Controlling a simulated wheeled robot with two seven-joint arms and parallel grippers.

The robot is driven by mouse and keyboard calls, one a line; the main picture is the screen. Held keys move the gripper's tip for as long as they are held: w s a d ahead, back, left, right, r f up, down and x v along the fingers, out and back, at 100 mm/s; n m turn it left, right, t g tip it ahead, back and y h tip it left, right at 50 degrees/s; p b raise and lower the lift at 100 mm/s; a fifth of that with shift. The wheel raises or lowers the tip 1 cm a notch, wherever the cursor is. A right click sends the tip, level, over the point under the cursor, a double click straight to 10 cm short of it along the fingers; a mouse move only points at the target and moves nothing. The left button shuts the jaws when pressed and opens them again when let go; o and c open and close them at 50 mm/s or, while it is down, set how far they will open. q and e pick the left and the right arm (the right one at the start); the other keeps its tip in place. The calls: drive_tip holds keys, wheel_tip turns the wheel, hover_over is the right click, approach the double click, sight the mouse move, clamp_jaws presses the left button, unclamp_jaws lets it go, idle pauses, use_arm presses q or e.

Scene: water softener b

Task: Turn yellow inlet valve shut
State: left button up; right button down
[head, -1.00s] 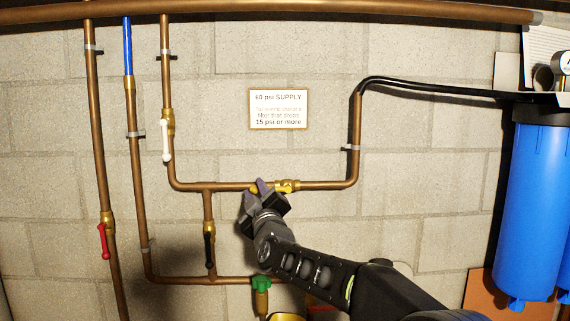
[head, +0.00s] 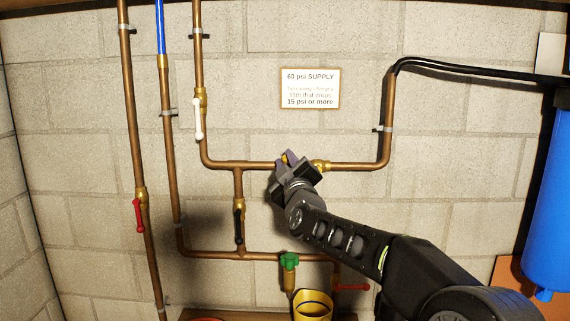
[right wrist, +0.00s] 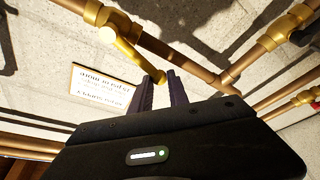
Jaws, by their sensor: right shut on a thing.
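The yellow inlet valve has a brass body (head: 321,166) on the horizontal copper pipe below the wall sign. My right gripper (head: 287,158) is at the pipe just left of that body, shut on the yellow handle (head: 284,157), of which only a small part shows between the fingers. In the right wrist view, the handle (right wrist: 128,50) runs from the brass body (right wrist: 107,18) to the fingertips (right wrist: 162,82), lying roughly along the pipe. The fingers hide its end. My left gripper is not in view.
A white valve handle (head: 198,119), a red one (head: 139,215), a black one (head: 239,227) and a green knob (head: 289,260) are on nearby pipes. A yellow bucket (head: 312,308) stands below. A blue filter housing (head: 550,210) is at the right.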

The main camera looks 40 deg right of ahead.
drive_tip(key=shift+s+d+r+p, duration=0.25)
drive_tip(key=shift+d+r, duration=0.1)
drive_tip(key=shift+r, duration=0.15)
drive_tip(key=shift+s+d+r+p, duration=0.2)
drive_tip(key=shift+d+r, duration=0.15)
drive_tip(key=shift+r, duration=0.15)
drive_tip(key=shift+s+d+r, duration=0.25)
drive_tip(key=shift+d+r, duration=0.05)
drive_tip(key=shift+r, duration=0.2)
drive_tip(key=shift+s+d+r, duration=0.2)
drive_tip(key=shift+d+r, duration=0.1)
drive_tip(key=shift+r, duration=0.15)
drive_tip(key=shift+s+d, duration=0.1)
drive_tip(key=shift+s+d+r+b, duration=0.55)
drive_tip(key=shift+d+r, duration=0.1)
drive_tip(key=shift+d, duration=0.1)
